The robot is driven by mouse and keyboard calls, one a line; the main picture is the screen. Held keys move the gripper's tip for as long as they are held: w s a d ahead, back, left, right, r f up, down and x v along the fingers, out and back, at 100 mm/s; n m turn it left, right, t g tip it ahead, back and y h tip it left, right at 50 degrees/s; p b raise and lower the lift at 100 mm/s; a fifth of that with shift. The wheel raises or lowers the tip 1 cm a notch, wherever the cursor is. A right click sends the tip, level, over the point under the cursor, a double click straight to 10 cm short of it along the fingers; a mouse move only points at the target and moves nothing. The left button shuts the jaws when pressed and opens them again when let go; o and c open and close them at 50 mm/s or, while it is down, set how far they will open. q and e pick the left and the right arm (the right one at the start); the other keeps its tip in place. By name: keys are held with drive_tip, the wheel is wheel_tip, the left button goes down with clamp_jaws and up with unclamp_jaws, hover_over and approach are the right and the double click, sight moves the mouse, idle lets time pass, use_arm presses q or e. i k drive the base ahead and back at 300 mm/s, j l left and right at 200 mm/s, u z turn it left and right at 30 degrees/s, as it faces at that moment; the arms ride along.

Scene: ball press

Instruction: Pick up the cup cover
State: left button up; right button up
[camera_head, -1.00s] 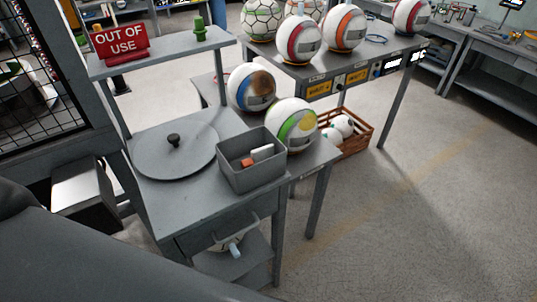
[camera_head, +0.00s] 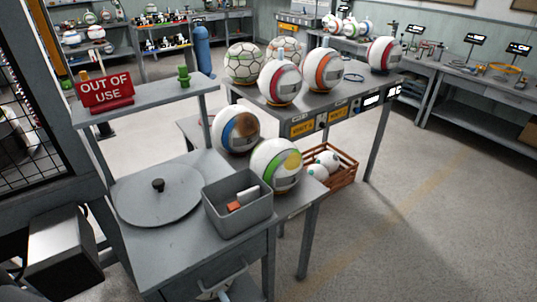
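The cup cover (camera_head: 180,208) is a flat, round grey disc with a small black knob (camera_head: 158,185) at its middle. It lies on the grey work table (camera_head: 190,255) at lower left of the head view. Nothing touches its knob. Neither of my grippers is in view.
A grey bin (camera_head: 238,219) with small items stands right of the cover. A red "OUT OF USE" sign (camera_head: 106,92) and a green piece (camera_head: 183,76) sit on the shelf (camera_head: 145,102) behind. Balls (camera_head: 276,165) rest beyond the bin. Open floor (camera_head: 420,220) lies right.

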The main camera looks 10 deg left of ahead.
sight(162, 195)
drive_tip(key=u, duration=1.35)
drive_tip(key=k+l+z, duration=0.1)
drive_tip(key=l, duration=0.35)
